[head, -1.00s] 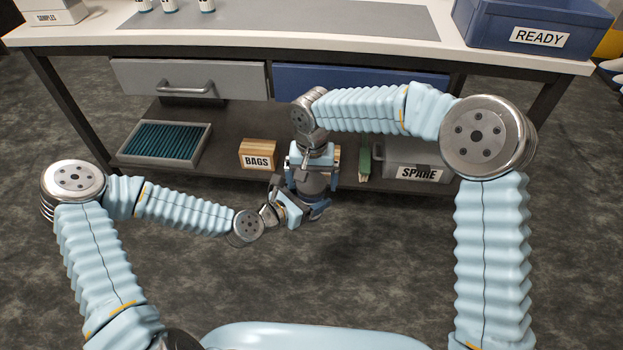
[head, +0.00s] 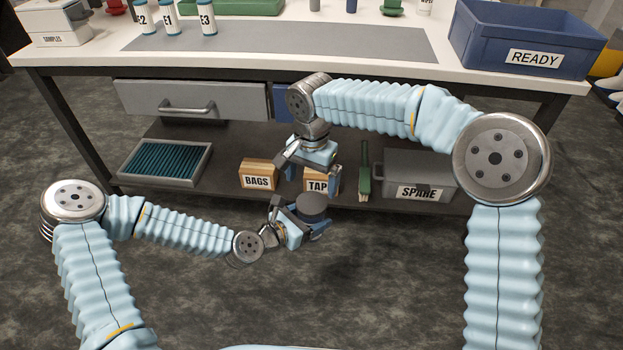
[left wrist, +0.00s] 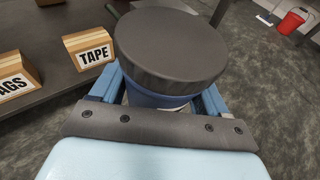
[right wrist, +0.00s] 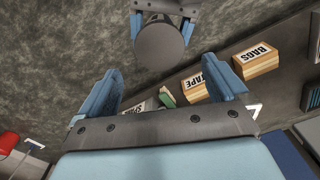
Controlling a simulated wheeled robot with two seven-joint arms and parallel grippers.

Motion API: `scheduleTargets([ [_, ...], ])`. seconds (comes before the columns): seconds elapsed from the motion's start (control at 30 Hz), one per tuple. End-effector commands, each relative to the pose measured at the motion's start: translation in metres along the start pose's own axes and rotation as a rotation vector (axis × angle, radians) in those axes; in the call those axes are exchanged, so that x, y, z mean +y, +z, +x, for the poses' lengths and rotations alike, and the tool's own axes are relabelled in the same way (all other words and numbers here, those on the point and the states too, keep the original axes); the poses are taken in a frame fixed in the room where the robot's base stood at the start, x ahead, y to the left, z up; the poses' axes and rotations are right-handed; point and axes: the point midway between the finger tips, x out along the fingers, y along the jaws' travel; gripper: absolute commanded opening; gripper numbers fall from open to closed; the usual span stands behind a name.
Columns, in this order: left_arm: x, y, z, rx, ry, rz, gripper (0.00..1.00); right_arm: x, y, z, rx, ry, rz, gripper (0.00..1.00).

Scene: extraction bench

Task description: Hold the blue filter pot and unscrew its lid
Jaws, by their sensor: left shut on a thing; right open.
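The filter pot has a blue body (left wrist: 160,97) and a round dark grey lid (left wrist: 172,45), which sits on top in the left wrist view. My left gripper (head: 301,222) is shut around the pot's body and holds it upright in front of the bench. The lid also shows in the head view (head: 313,205) and the right wrist view (right wrist: 160,46). My right gripper (head: 308,166) is open and empty, above and apart from the lid. Its spread fingers show in the right wrist view (right wrist: 165,88). The thread under the lid is hidden.
The lower shelf holds a BAGS box (head: 258,173), a TAPE box (head: 318,178), a green brush (head: 365,175), a grey SPARE bin (head: 420,172) and a ribbed tray (head: 165,160). A blue READY bin (head: 525,40) stands on the bench. The floor around the pot is clear.

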Motion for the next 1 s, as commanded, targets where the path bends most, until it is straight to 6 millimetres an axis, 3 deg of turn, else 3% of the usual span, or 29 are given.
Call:
scheduleTargets([
  [0.4,0.0,0.0,0.0,-0.001,0.0,0.0,0.0,0.001,0.0,0.063,-0.003,0.002,0.015,1.0],
  [0.6,0.0,0.0,0.0,-0.001,0.0,0.0,0.0,0.0,0.001,0.075,-0.001,0.0,0.015,1.0],
  [0.83,0.0,0.0,0.0,-0.001,0.0,0.0,0.0,0.0,0.001,0.076,0.0,-0.001,0.014,1.0],
  [1.0,0.0,0.0,0.0,-0.001,0.0,0.0,0.0,0.0,0.001,0.075,0.0,0.0,0.014,0.74],
])
